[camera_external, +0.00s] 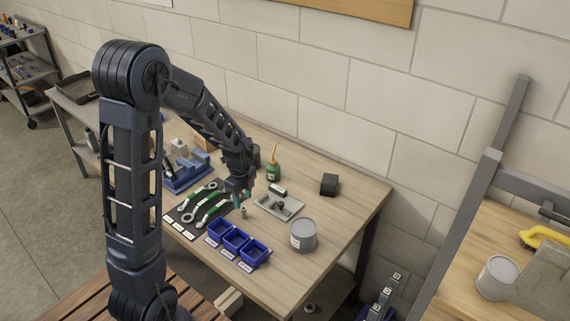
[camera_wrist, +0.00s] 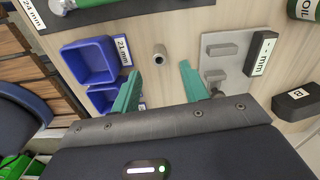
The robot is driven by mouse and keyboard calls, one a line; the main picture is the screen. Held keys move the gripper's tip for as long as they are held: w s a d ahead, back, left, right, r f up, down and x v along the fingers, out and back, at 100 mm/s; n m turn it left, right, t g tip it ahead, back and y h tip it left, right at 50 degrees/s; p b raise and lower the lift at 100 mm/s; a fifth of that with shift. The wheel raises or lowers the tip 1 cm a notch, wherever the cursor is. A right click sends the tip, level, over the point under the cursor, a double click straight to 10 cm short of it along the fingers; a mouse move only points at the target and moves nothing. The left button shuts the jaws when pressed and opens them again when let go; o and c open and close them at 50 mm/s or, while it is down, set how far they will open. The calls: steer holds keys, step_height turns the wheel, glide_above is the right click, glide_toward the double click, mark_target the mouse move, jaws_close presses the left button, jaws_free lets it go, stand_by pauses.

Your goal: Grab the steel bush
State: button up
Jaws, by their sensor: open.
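The steel bush is a small grey hollow cylinder (camera_wrist: 160,54) on the wooden table top. In the wrist view it sits just beyond my teal fingertips and roughly between them, with its open bore showing. In the outside view the bush (camera_external: 243,212) stands just below my gripper (camera_external: 240,196). My gripper (camera_wrist: 160,78) is open and empty, one finger to each side of the bush's line. I cannot tell how high the fingertips are above the table, and I see no contact with the bush.
Blue bins (camera_external: 236,240) lie in front of the bush. A grey plate with blocks (camera_external: 278,205) is to its right. Green-handled wrenches on a dark mat (camera_external: 184,225) are to its left. A grey can (camera_external: 303,236), green oil bottle (camera_external: 273,172) and black block (camera_external: 329,184) stand nearby.

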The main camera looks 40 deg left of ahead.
mark_target(243, 208)
steer(key=shift+f, duration=3.15)
jaws_close()
